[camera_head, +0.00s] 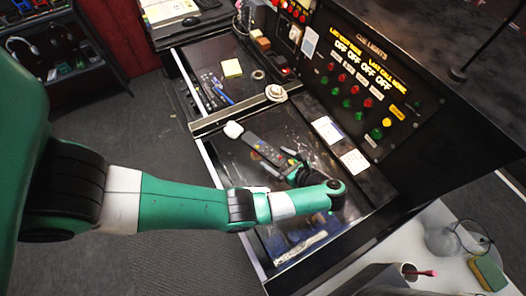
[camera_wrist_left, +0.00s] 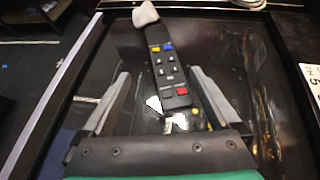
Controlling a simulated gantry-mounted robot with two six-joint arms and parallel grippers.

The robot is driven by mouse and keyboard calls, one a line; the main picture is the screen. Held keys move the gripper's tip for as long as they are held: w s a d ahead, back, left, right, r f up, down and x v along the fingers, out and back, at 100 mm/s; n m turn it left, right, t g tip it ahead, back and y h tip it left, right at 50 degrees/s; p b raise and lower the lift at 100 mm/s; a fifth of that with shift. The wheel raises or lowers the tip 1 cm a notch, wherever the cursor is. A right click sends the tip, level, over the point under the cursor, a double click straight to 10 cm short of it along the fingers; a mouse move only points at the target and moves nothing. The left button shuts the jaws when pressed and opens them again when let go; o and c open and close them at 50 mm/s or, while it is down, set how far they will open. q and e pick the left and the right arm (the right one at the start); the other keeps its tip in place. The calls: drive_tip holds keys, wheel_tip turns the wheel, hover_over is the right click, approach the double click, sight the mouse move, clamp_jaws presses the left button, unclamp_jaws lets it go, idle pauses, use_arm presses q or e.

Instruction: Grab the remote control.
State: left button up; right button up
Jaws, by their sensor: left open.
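The remote control (camera_head: 264,149) is dark, with coloured buttons, and lies on the glossy black desk panel in the head view. In the left wrist view the remote control (camera_wrist_left: 170,72) runs up the middle of the picture. My left gripper (camera_head: 284,163) is open at the near end of the remote. In the left wrist view the fingers of my left gripper (camera_wrist_left: 159,78) show on either side of it, with gaps. Whether the fingertips are down at its height is hard to tell. My right gripper is not in view.
A small white object (camera_head: 233,129) is at the remote's far end. A raised metal strip (camera_head: 240,113) crosses the desk behind it. White cards (camera_head: 354,161) and an upright button panel (camera_head: 362,85) stand to the right.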

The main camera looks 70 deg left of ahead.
sight(265, 150)
use_arm(q)
drive_tip(key=shift+s+a+f, duration=0.15)
drive_tip(key=shift+a+f, duration=0.05)
drive_tip(key=shift+a, duration=0.15)
drive_tip(key=shift+a+f+b, duration=0.1)
drive_tip(key=shift+f+b, duration=0.1)
drive_tip(key=shift+b, duration=0.1)
drive_tip(key=b+x, duration=0.2)
drive_tip(key=x, duration=0.1)
drive_tip(key=b+x, duration=0.1)
drive_tip(key=b, duration=0.1)
drive_tip(key=shift+a+f, duration=0.15)
drive_tip(key=shift+a, duration=0.35)
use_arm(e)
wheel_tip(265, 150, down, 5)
use_arm(q)
clamp_jaws()
